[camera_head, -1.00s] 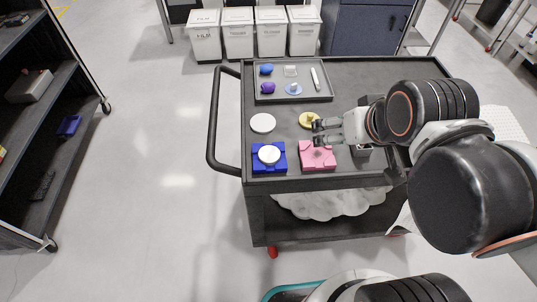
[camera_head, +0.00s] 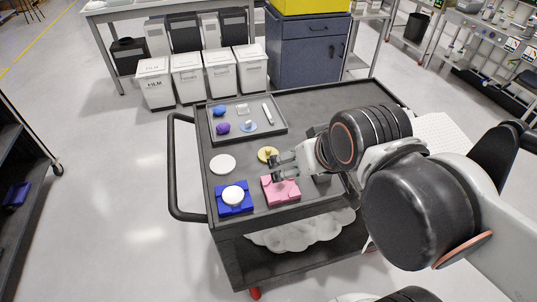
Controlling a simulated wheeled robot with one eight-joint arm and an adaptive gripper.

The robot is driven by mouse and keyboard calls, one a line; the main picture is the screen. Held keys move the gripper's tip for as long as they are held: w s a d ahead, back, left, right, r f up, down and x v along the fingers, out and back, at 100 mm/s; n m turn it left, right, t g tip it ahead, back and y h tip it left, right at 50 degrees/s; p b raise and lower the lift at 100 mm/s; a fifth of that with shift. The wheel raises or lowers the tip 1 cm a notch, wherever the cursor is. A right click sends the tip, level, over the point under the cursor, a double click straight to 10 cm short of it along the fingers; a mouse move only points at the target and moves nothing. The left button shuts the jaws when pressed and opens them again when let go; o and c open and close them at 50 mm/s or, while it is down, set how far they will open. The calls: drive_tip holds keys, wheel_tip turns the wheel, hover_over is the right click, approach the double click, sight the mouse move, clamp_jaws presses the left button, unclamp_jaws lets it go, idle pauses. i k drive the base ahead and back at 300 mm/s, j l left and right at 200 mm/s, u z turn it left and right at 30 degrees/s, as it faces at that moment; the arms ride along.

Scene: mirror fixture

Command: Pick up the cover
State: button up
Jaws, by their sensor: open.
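No item is plainly marked as the cover. A yellow round piece with a raised knob (camera_head: 267,154) lies on the black cart top. A flat white disc (camera_head: 222,164) lies to its left. Another white disc (camera_head: 235,194) rests on a blue fixture block (camera_head: 220,209). A pink fixture block (camera_head: 283,192) stands right of the blue one. My gripper (camera_head: 275,168) is open and empty, with its fingertips pointing left, just below the yellow piece and above the pink block in the picture. Its exact height is hard to tell.
A grey tray (camera_head: 277,131) at the back of the cart holds a blue item (camera_head: 218,111), a purple item (camera_head: 223,128), a white stick (camera_head: 267,113) and other small pieces. The cart's handle (camera_head: 172,165) is on the left. White bins (camera_head: 188,78) stand behind.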

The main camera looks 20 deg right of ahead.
sight(264, 153)
drive_tip(key=i+l+u, duration=0.15)
drive_tip(key=l+u, duration=0.2)
drive_tip(key=i+l+u, duration=0.1)
drive_tip(key=l+u, duration=0.25)
drive_tip(key=i+l+u, duration=0.1)
drive_tip(key=u, duration=0.25)
drive_tip(key=l, duration=0.1)
